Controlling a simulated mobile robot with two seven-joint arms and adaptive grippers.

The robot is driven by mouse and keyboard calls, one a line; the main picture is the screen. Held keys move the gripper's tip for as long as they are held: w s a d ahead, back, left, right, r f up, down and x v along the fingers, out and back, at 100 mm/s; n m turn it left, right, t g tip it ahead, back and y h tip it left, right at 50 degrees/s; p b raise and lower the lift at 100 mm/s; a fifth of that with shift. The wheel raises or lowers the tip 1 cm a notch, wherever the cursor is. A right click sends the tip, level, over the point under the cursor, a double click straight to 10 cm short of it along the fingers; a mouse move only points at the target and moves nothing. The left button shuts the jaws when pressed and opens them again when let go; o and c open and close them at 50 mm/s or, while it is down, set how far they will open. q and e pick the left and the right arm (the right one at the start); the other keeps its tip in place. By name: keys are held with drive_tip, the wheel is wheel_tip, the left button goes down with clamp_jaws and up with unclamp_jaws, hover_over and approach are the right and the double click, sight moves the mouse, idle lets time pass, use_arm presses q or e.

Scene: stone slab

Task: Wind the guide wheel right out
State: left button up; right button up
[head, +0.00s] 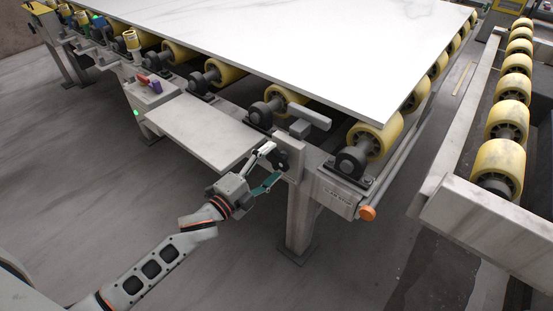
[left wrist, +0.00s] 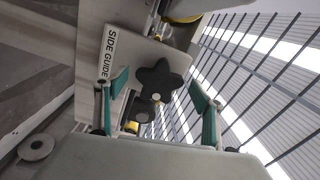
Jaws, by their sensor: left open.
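The guide wheel is a dark star-shaped knob (left wrist: 160,84) in the left wrist view, in front of a pale plate (left wrist: 118,55) marked "SIDE GUIDE". In the head view the guide's bracket (head: 291,150) is on the conveyor frame, below a short grey guide bar (head: 309,115); the wheel is mostly hidden there. My left gripper (head: 270,164) is open beside this bracket. In the left wrist view its green-padded fingers (left wrist: 159,92) stand apart, one to each side of the wheel, with gaps visible. I cannot tell how deep they reach. My right gripper is not in view.
A large white slab (head: 300,45) lies on yellow rollers (head: 376,138) above the guide. A pale shelf (head: 200,130) sticks out left of my gripper. An orange knob (head: 367,213) is at the frame's end. A second roller line (head: 498,165) stands at right; floor at left is clear.

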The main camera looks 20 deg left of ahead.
use_arm(q)
drive_tip(key=shift+x, duration=0.9)
drive_tip(key=shift+w+d, duration=0.1)
drive_tip(key=shift+w, duration=0.25)
drive_tip(key=c, duration=1.1)
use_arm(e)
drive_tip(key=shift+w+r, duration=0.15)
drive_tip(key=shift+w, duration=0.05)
use_arm(q)
drive_tip(key=shift+r, duration=0.1)
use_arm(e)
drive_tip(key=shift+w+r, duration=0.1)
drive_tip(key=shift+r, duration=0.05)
